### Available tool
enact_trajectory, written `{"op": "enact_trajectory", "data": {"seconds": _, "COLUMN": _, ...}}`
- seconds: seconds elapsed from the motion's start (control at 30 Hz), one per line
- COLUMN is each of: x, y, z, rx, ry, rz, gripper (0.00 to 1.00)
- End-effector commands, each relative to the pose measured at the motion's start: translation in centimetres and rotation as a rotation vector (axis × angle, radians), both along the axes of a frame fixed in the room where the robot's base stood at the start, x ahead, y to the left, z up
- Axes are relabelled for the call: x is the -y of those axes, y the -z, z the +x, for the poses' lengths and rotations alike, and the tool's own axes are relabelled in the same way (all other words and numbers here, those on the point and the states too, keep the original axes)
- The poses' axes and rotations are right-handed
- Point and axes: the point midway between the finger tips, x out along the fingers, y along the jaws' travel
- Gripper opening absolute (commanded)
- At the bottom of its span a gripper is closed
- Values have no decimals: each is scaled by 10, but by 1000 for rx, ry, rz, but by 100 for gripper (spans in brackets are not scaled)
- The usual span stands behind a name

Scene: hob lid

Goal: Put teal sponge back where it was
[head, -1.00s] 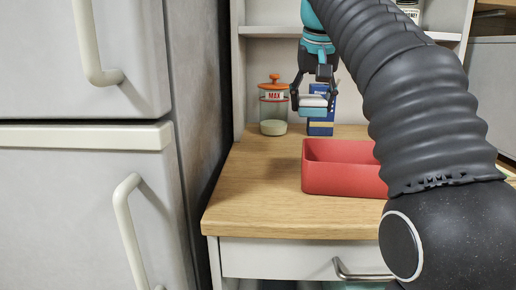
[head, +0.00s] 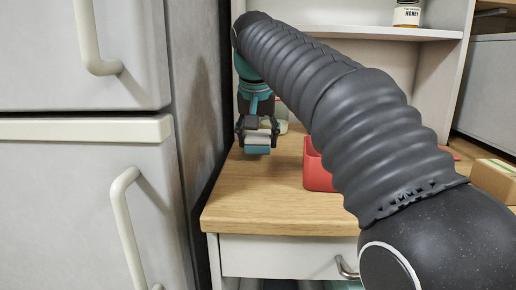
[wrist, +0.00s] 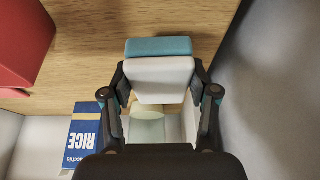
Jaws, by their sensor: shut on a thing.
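My gripper (head: 257,128) is shut on the teal sponge (head: 257,149), which has a teal layer and a white layer. It is over the left part of the wooden counter (head: 260,200). In the wrist view the sponge (wrist: 158,47) sits between the two fingers (wrist: 160,95), its white face toward the camera and its teal strip on the far side. Whether the sponge touches the counter or hangs just above it, I cannot tell.
The red bin (head: 317,172) stands to the right, partly hidden by my arm. A jar (head: 281,115) is behind the gripper. The blue rice box (wrist: 84,133) shows in the wrist view. A grey fridge (head: 80,200) is on the left. The counter's front left is clear.

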Motion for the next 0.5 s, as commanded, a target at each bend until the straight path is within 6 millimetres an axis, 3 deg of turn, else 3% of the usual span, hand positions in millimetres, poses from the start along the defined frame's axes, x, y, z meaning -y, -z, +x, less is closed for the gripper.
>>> {"op": "enact_trajectory", "data": {"seconds": 0.1, "x": 0, "y": 16, "z": 0, "rx": -1, "ry": 0, "rz": 0, "gripper": 27}}
{"op": "enact_trajectory", "data": {"seconds": 0.5, "x": 0, "y": 20, "z": 0, "rx": -1, "ry": 0, "rz": 0, "gripper": 27}}
